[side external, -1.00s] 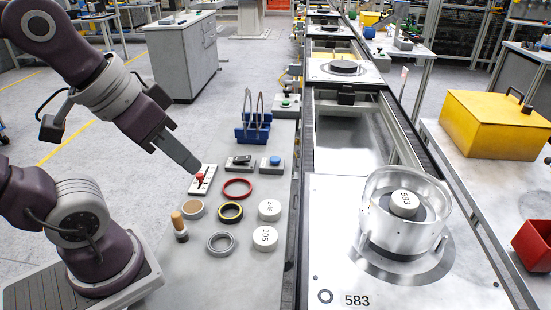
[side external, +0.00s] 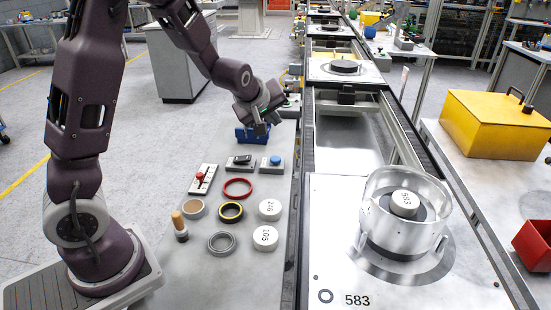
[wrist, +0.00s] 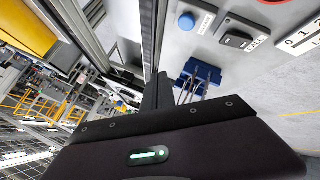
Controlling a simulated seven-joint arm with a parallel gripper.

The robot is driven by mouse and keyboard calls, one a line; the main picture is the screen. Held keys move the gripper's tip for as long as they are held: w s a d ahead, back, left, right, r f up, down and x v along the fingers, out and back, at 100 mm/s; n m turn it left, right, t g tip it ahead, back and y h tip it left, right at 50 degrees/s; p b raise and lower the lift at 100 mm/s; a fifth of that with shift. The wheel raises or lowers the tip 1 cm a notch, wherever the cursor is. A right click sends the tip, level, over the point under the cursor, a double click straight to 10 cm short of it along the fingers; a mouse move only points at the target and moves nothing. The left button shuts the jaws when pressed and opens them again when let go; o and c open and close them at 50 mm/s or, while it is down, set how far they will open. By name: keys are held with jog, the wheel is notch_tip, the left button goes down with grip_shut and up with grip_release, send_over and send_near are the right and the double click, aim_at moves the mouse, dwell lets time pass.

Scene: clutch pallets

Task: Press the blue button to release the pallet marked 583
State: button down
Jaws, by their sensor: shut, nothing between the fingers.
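The blue button (side external: 275,160) sits on a small grey box on the bench beside the conveyor. It also shows in the wrist view (wrist: 187,21), at the top. The pallet marked 583 (side external: 330,270) lies on the conveyor at the lower right, carrying a metal housing (side external: 378,225) with a disc marked 583 (side external: 404,201) inside. My gripper (side external: 262,129) is above the blue rack, behind the blue button and apart from it. Its shut, empty fingers also show in the wrist view (wrist: 157,92).
A black rocker switch box (side external: 240,163) and a red-knobbed lever box (side external: 201,178) stand left of the button. A blue rack (side external: 243,136) stands behind. Rings and discs marked 246 (side external: 269,209) and 105 (side external: 264,238) lie in front. Another pallet (side external: 322,68) is farther up the conveyor.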

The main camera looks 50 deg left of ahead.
aim_at(274, 160)
jog(key=shift+f, duration=0.1)
jog(key=shift+f, duration=4.3)
jog(key=shift+f, duration=0.1)
jog(key=shift+f, duration=0.35)
